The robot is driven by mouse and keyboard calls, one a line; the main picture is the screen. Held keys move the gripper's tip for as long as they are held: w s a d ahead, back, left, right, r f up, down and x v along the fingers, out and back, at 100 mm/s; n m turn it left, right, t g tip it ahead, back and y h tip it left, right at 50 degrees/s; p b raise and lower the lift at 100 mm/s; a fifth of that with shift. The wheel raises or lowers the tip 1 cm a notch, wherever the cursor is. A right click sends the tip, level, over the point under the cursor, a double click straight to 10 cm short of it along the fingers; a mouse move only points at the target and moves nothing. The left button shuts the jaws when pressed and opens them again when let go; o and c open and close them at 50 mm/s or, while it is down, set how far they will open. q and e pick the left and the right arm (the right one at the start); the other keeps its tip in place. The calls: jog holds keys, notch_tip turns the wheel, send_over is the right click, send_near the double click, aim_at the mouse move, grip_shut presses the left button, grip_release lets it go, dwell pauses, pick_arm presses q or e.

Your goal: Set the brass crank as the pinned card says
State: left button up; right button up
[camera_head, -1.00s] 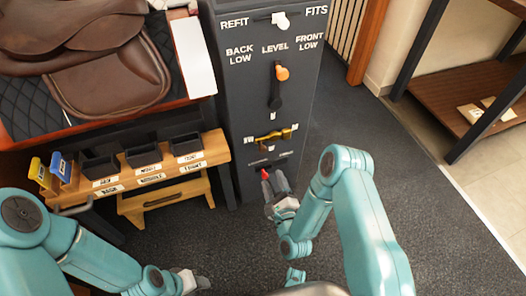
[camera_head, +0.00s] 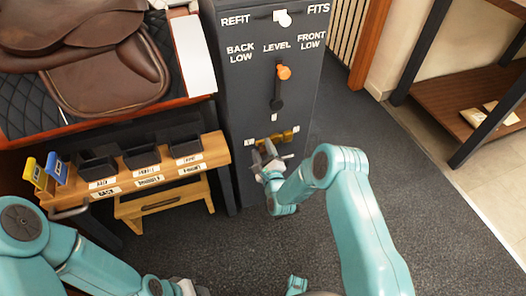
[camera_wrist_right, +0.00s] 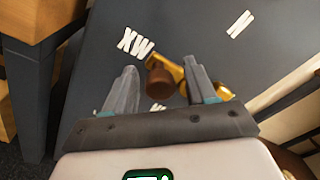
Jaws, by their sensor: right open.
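The brass crank (camera_head: 288,136) is on the front of the dark grey cabinet (camera_head: 233,100), below the orange-knobbed LEVEL lever (camera_head: 283,72). In the right wrist view its brown grip (camera_wrist_right: 159,80) shows between my fingers, and its brass arm (camera_wrist_right: 222,73) runs behind the right finger. My right gripper (camera_head: 265,152) is open at the left end of the crank; I cannot tell whether it touches. I cannot make out a pinned card.
A white-knobbed REFIT/FITS slider (camera_head: 282,18) is at the cabinet top. Left of the cabinet are a wooden bench (camera_head: 215,150) with black bins (camera_head: 141,156) and a brown saddle (camera_head: 105,75). A shelf (camera_head: 450,100) stands at the right. The floor to the right is clear.

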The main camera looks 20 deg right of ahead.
grip_shut()
jog(key=shift+f, duration=0.1)
